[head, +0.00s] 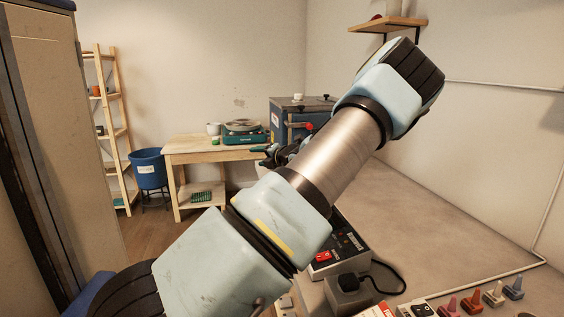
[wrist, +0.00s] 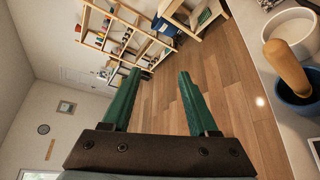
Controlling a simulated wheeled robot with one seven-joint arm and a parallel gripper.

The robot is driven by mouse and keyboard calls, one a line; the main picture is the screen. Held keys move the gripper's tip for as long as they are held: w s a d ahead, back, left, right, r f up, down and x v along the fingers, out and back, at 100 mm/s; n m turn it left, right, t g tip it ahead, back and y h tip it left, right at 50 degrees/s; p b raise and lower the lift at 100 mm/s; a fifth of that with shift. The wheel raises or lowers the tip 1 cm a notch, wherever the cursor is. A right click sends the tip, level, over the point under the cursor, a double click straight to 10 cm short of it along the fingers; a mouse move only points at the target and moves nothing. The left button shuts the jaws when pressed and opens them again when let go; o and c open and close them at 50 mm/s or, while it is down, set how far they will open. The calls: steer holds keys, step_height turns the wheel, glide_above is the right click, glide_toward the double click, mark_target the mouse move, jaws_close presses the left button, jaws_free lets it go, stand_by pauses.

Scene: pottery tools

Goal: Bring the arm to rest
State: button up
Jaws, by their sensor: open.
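My arm crosses the middle of the head view, bent at a joint in the upper right. My gripper (head: 266,156) shows small behind the arm, partly hidden by it. In the wrist view my gripper (wrist: 160,75) has two green fingers spread apart with nothing between them, and the wood floor (wrist: 165,105) shows beyond. The wrist picture is tilted.
A wooden table (head: 190,147) bears a green pottery wheel (head: 243,135). A blue bin (head: 148,168) and a shelf rack (head: 108,122) stand left. A control box (head: 338,250) is below my arm. In the wrist view, a blue bowl (wrist: 290,94) is at right.

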steer(key=s+a+f+n+g+h, duration=0.1)
steer(key=s+a+f+n+g, duration=0.35)
steer(key=s+n, duration=0.5)
steer(key=s+a+f+n+g+h, duration=0.1)
steer(key=s+a+f+n+g, duration=0.3)
steer(key=s+n, duration=0.6)
steer(key=s+d+r+n+g+h, duration=0.1)
steer(key=s+d+r+n+h, duration=0.1)
steer(key=s+n, duration=0.7)
steer(key=s+d+r+n+g+h, duration=0.1)
steer(key=s+d+r+n+h, duration=0.1)
steer(key=s+d+n+h, duration=0.3)
steer(key=s+d+n, duration=0.1)
steer(key=s+n, duration=0.2)
steer(key=n, duration=0.4)
steer(key=shift+s, duration=0.35)
steer(key=shift+c, duration=0.4)
